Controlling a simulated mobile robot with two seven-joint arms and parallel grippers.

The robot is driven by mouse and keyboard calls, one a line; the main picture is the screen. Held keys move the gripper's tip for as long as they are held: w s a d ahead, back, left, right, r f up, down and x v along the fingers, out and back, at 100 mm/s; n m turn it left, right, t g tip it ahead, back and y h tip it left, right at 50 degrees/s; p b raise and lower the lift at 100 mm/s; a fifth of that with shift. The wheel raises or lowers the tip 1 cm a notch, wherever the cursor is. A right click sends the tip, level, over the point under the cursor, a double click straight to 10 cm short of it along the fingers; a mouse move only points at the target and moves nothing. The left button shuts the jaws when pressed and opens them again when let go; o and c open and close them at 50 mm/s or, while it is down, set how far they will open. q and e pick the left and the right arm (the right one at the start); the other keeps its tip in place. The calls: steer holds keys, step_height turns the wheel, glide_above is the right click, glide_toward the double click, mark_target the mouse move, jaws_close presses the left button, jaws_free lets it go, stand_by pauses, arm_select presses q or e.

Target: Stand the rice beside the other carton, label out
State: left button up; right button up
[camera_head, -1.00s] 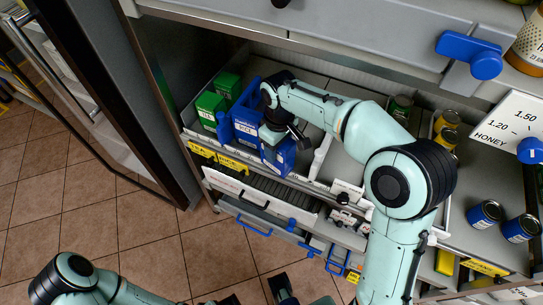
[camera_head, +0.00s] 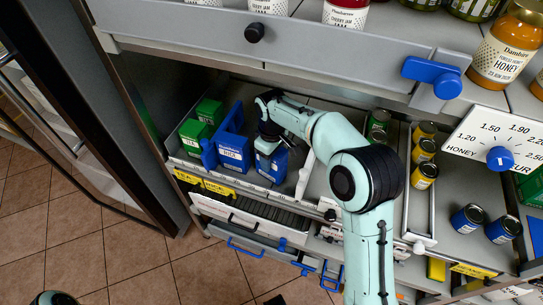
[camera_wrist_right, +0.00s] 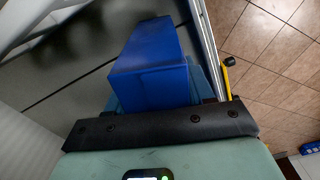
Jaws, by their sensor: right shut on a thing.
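The rice carton in my right gripper (camera_head: 268,143) is a blue box (camera_head: 272,166). It is near the front edge of the shelf, and the gripper covers its upper part. In the right wrist view the carton (camera_wrist_right: 152,72) shows plain blue faces, with no label visible there. The other carton (camera_head: 235,156) is blue with a white rice label facing out. It stands just left of the held one, with a narrow gap. I cannot tell whether the held carton touches the shelf. My left gripper is out of view.
Green tea boxes (camera_head: 195,132) stand left of the blue carton. Yellow price tags (camera_head: 218,187) line the shelf front. A white divider (camera_head: 305,172) rises to the right of the held carton. Cans (camera_head: 424,150) stand further right. A grey upper shelf (camera_head: 300,54) overhangs the area.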

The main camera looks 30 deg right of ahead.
steer(key=shift+f, duration=0.5)
stand_by(0.3)
steer(key=o, duration=1.3)
steer(key=shift+o, duration=0.2)
steer(key=shift+r, duration=0.1)
step_height(320, 180, up, 7)
steer(key=shift+r+p, duration=0.2)
steer(key=shift+p, duration=0.2)
